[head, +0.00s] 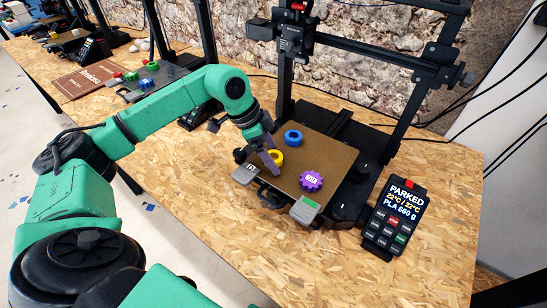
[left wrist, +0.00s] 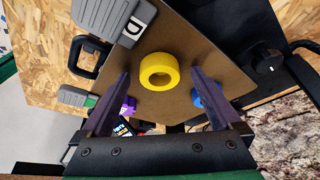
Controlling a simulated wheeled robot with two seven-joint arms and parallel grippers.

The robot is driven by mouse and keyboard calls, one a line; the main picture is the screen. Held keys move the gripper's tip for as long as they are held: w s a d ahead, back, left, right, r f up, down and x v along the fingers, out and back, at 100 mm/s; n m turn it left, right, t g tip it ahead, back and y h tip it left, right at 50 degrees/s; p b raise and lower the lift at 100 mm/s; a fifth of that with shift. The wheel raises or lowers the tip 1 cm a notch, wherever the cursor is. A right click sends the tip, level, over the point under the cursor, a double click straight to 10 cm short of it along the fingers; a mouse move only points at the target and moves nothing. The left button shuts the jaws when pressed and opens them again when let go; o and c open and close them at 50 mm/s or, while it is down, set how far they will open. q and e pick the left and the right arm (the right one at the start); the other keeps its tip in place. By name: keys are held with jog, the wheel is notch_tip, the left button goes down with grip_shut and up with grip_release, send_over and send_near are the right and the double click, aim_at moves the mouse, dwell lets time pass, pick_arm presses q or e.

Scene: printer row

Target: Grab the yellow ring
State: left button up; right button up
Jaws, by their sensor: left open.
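The yellow ring (head: 276,157) lies on the brown print bed of the nearest printer. My left gripper (head: 272,152) is right above and beside it in the head view, and its fingers partly cover the ring there. In the left wrist view the yellow ring (left wrist: 159,71) shows whole, between and beyond the tips of the two dark fingers. The left gripper (left wrist: 160,80) is open, with nothing held between its fingers. I cannot tell the exact gap between fingertips and ring. My right gripper is in neither view.
A blue ring (head: 293,137) and a purple gear (head: 311,181) share the print bed (head: 328,160) with the yellow ring. Grey clips (head: 246,174) sit at the bed's front edge. The printer frame rises behind, and a control panel (head: 395,215) stands at right.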

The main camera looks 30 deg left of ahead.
pick_arm(q)
jog(key=shift+r, duration=0.1)
jog(key=c, duration=1.4)
